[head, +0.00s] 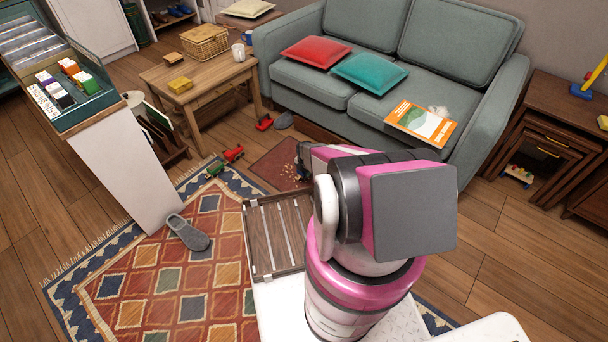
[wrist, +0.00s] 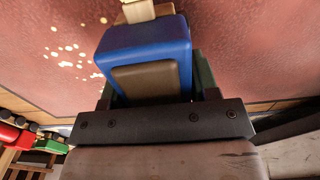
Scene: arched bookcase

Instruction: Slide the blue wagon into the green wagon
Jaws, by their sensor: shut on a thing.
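A blue wagon (wrist: 145,48) fills the upper middle of the wrist view, with a pale wooden piece at its far end and a brown patch on its near face. My gripper (wrist: 155,85) is shut on it, over the reddish mat. In the head view my arm hides the blue wagon and most of the gripper. The green wagon (head: 214,169) stands at the mat's left, at the rug edge, close to a red wagon (head: 233,154). The green wagon also shows at the lower left of the wrist view (wrist: 50,146), apart from the blue one.
The small mat (head: 270,165) has pale crumbs on it. A red toy (head: 264,122) and a grey slipper (head: 284,121) lie by the sofa (head: 310,85). Another slipper (head: 188,233) lies on the patterned rug (head: 140,270). A wooden table (head: 200,80) stands behind. Floor between is open.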

